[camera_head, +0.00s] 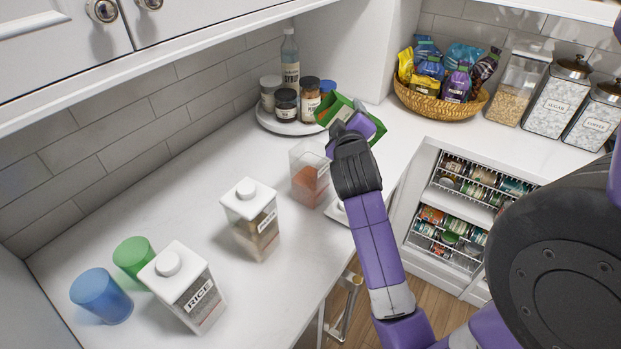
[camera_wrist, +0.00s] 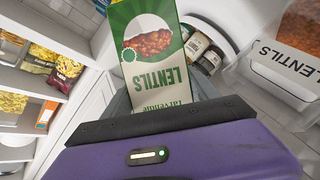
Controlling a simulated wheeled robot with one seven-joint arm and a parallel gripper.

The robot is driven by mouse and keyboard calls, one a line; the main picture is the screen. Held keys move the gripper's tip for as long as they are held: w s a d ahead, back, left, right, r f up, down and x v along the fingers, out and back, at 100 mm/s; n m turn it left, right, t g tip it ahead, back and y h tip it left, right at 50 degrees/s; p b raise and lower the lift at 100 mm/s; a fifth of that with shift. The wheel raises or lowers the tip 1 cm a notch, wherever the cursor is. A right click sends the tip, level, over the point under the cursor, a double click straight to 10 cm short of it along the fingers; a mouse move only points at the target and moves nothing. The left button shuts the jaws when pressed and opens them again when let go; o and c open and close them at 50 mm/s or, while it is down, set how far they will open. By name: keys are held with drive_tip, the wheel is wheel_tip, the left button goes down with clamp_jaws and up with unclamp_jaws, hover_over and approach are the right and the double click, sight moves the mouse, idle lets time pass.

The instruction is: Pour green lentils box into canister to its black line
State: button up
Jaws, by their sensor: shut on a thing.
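The green lentils box (camera_head: 337,106) is in my gripper (camera_head: 358,124), above the counter and tilted. In the wrist view the box (camera_wrist: 152,50) shows its green and white face with the lettering upside down. My gripper (camera_wrist: 165,115) is shut on it. The clear canister (camera_head: 309,172) stands open on the counter, just below and left of the box, with orange-red lentils in its lower part. It also shows at the right of the wrist view (camera_wrist: 285,85), labelled LENTILS. I cannot make out its black line or any falling stream.
A white lid (camera_head: 336,211) seems to lie by the counter edge, partly hidden by my arm. A white-lidded canister (camera_head: 252,218), a RICE canister (camera_head: 184,287), and green (camera_head: 133,257) and blue (camera_head: 101,296) cups stand left. A turntable of jars (camera_head: 290,124) is behind.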

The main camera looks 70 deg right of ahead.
drive_tip(key=shift+s+a, duration=0.1)
drive_tip(key=shift+a, duration=0.05)
drive_tip(key=shift+s+a, duration=0.3)
drive_tip(key=shift+a, duration=0.05)
idle(0.3)
drive_tip(key=shift+w+d, duration=0.15)
drive_tip(key=shift+d, duration=0.05)
drive_tip(key=shift+s+a+r+n, duration=0.1)
drive_tip(key=shift+s+a+n, duration=0.35)
drive_tip(key=shift+a, duration=0.3)
drive_tip(key=shift+d, duration=0.1)
drive_tip(key=shift+w+d+p, duration=0.3)
drive_tip(key=shift+d+p, duration=0.05)
drive_tip(key=shift+d, duration=0.15)
